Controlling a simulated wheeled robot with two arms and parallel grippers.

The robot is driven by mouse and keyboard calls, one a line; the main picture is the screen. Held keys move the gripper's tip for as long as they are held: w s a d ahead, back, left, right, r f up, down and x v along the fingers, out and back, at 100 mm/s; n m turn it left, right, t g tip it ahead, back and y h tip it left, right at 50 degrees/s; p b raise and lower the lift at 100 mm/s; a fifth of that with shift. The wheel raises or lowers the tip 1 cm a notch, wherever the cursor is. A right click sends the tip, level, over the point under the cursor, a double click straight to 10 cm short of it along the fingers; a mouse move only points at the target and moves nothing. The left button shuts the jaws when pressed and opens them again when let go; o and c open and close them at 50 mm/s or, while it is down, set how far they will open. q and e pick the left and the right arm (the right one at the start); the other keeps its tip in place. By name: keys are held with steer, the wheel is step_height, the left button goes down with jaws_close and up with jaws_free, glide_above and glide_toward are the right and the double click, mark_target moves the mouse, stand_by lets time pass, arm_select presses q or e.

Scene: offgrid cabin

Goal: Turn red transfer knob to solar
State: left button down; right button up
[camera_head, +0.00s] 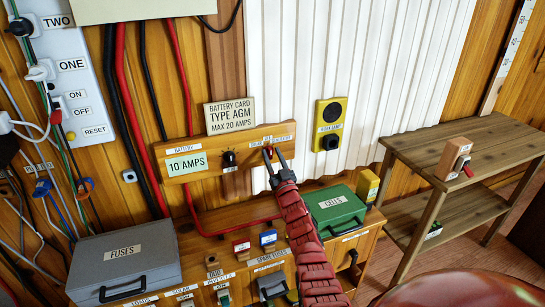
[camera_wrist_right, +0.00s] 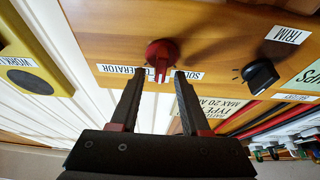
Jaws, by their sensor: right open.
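The red transfer knob (camera_wrist_right: 161,54) sits on a wooden panel (camera_head: 208,171) on the wall. In the right wrist view its white mark points at the label strip, between the partly covered SOLAR (camera_wrist_right: 188,75) and GENERATOR (camera_wrist_right: 122,70) wording. My right gripper (camera_wrist_right: 157,76) is open and empty, its two dark fingertips apart at either side of the knob's label-side edge. Whether they touch it cannot be told. In the head view the right gripper (camera_head: 275,157) reaches up to the panel and mostly hides the knob. My left gripper is not in view.
A black knob (camera_head: 229,158) sits left of the red one on the same panel. A yellow work-lamp switch box (camera_head: 328,125) is on the wall to the right. Below stand a grey fuses box (camera_head: 126,263) and green cells box (camera_head: 335,209). A wooden shelf (camera_head: 452,150) stands right.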

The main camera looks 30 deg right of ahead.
jaws_close()
steer(key=shift+n, duration=0.5)
steer(key=n+y, duration=0.1)
steer(key=n, duration=0.1)
steer(key=n+y, duration=0.1)
steer(key=n, duration=0.1)
steer(key=shift+a+r+y+p, duration=0.1)
steer(key=shift+a+y+p, duration=0.05)
steer(key=shift+y+p, duration=0.15)
steer(key=shift+n+y, duration=0.6)
steer(key=shift+n, duration=0.6)
steer(key=shift+a+f+n+g+y+b, duration=0.1)
steer(key=shift+n+g+y+b, duration=0.15)
steer(key=shift+n+y, duration=0.7)
steer(key=shift+f+n+g+y+b, duration=0.15)
steer(key=shift+n+y+b, duration=0.1)
steer(key=shift+n, duration=1.3)
